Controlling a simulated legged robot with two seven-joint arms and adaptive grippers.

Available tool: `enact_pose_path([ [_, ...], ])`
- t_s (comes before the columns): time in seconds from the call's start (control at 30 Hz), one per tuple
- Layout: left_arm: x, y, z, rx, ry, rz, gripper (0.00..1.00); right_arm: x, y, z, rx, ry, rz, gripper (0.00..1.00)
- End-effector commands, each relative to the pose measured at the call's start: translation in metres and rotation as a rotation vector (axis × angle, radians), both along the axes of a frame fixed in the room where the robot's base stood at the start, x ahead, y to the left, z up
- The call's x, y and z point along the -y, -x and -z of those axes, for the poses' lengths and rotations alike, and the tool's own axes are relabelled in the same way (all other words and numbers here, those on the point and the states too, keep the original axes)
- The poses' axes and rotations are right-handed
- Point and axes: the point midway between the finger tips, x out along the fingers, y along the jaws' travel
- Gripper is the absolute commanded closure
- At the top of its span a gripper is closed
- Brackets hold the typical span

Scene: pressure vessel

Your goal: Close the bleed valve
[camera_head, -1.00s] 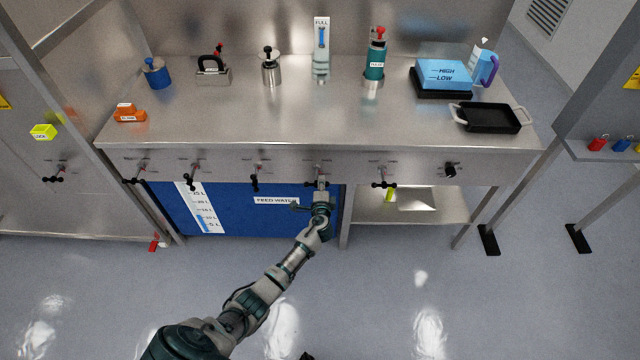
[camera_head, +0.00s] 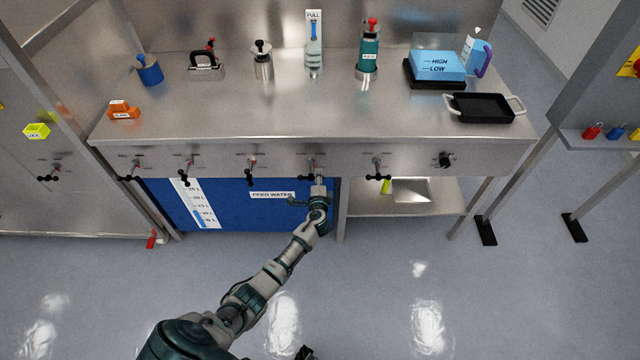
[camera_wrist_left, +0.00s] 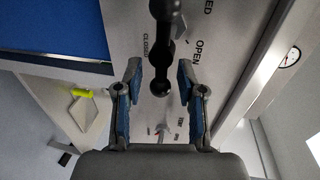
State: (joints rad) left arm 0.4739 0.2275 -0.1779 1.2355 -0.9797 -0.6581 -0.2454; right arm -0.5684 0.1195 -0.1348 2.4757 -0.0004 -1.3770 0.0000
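A row of small dark valve handles runs along the steel bench's front panel; their labels are too small to read in the head view, so I cannot tell which is marked bleed. My left gripper (camera_head: 318,184) is at the panel by one valve handle (camera_head: 313,168), above the blue tank. In the left wrist view, the left gripper (camera_wrist_left: 160,76) is open. The black valve handle (camera_wrist_left: 161,52) reaches down between its fingers, its round end between them, with a visible gap on each side. "CLOSED" and "OPEN" are printed on the panel (camera_wrist_left: 133,22) around it. My right gripper cannot be made out.
The bench top (camera_head: 200,115) carries several items, including a teal cylinder (camera_head: 368,55), a blue box (camera_head: 436,65) and a black tray (camera_head: 482,107). A blue tank marked FEED WATER (camera_head: 240,215) is under the panel. Other valve handles flank the gripper, one at right (camera_head: 377,172).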

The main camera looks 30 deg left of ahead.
Motion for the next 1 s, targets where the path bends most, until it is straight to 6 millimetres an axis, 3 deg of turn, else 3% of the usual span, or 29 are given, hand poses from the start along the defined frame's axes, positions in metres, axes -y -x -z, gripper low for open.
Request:
enact_pose_path([
  [0.6, 0.061, 0.088, -0.019, -0.004, 0.0, 0.005, 0.61, 0.001, -0.001, -0.001, 0.002, -0.001, 0.001, 1.0],
  [1.0, 0.065, 0.095, -0.02, -0.003, -0.001, 0.005, 0.61, 0.0, -0.002, 0.0, 0.001, 0.0, 0.001, 1.0],
])
